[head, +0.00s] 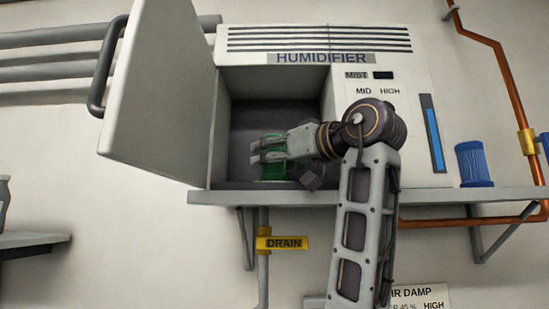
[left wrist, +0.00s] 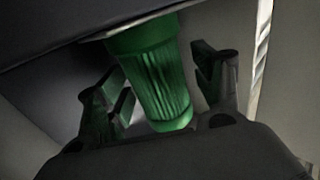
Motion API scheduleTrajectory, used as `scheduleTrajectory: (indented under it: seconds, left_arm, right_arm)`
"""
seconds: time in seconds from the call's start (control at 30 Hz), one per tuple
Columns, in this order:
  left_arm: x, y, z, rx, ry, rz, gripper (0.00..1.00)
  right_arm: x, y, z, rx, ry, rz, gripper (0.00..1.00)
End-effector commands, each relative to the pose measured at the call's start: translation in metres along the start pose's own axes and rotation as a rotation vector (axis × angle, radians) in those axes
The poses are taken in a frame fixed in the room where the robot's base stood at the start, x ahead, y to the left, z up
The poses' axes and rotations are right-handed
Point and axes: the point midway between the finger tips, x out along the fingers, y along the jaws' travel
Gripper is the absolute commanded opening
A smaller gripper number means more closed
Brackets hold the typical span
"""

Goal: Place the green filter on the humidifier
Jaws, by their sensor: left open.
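The white humidifier (head: 402,140) stands on a wall shelf with its door (head: 160,90) swung open to the left. The green filter (head: 274,172) is inside its dark compartment, low down and partly hidden by my left gripper (head: 264,152). In the left wrist view the ridged green filter (left wrist: 155,80) is between the two spread fingers of my left gripper (left wrist: 163,82), with a gap visible on each side. The left gripper is open. My right gripper is not in view.
A blue ridged filter (head: 474,164) stands on the shelf (head: 450,197) right of the humidifier. The door's dark handle (head: 105,65) sticks out at the left. Copper pipe (head: 505,75) runs at the right. A yellow drain tag (head: 283,244) hangs below the shelf.

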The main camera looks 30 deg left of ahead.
Motion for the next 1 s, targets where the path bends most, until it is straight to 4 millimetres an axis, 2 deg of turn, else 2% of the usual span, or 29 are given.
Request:
scheduleTrajectory:
  seconds: [0.2,0.7,1.0]
  left_arm:
    - [0.000,0.000,-0.004,0.000,0.000,0.000,0.67]
    - [-0.060,0.000,-0.002,-0.001,0.002,0.001,0.67]
    - [-0.075,0.000,-0.003,-0.001,0.000,0.001,0.67]
  right_arm:
    - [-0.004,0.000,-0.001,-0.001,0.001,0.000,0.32]
    - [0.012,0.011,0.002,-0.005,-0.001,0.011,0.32]
    - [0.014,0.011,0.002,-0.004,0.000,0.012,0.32]
